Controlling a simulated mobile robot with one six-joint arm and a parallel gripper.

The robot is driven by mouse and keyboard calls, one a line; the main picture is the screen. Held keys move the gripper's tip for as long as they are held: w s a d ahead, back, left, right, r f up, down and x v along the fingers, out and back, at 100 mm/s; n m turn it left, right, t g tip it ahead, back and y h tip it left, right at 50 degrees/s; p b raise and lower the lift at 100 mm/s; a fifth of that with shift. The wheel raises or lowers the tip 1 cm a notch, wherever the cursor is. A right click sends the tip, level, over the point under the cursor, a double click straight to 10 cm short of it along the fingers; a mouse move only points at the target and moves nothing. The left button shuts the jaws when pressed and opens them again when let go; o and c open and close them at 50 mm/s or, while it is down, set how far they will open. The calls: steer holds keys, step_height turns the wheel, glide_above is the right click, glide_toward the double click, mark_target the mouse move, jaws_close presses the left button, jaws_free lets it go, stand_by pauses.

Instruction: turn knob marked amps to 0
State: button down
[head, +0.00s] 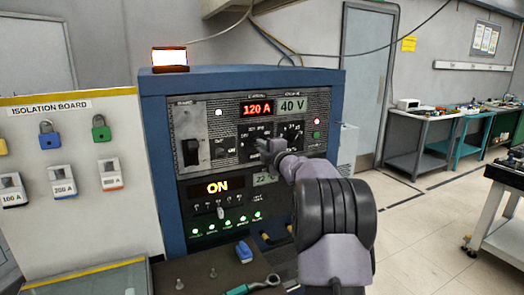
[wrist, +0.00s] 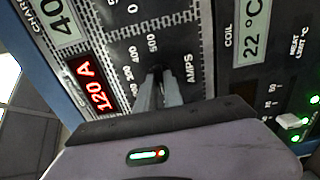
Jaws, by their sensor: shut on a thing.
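The amps knob (wrist: 157,70) is a dark knob on the panel, beside the label AMPS and a printed number scale. My gripper (wrist: 160,88) is shut on it, and the fingers hide most of the knob and its pointer. In the head view my gripper (head: 268,148) reaches the panel of the blue cabinet (head: 155,130), and the arm hides part of the dial. The red display (head: 257,108) reads 120 A; it also shows in the wrist view (wrist: 95,85).
A display (head: 292,105) beside the red one reads 40 V. Below are an ON display (head: 219,187), a 22 °C readout (head: 265,180) and several lit green lamps. A lit amber lamp (head: 170,58) stands on the cabinet. A bench (head: 190,272) with tools projects below the panel.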

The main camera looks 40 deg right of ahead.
stand_by(0.5)
steer(key=c, duration=1.5)
jaws_free()
steer(key=shift+o, duration=0.2)
steer(key=p+v, duration=0.1)
steer(key=v, duration=1.6)
steer(key=shift+s+a+p, duration=0.15)
steer(key=shift+p, duration=0.25)
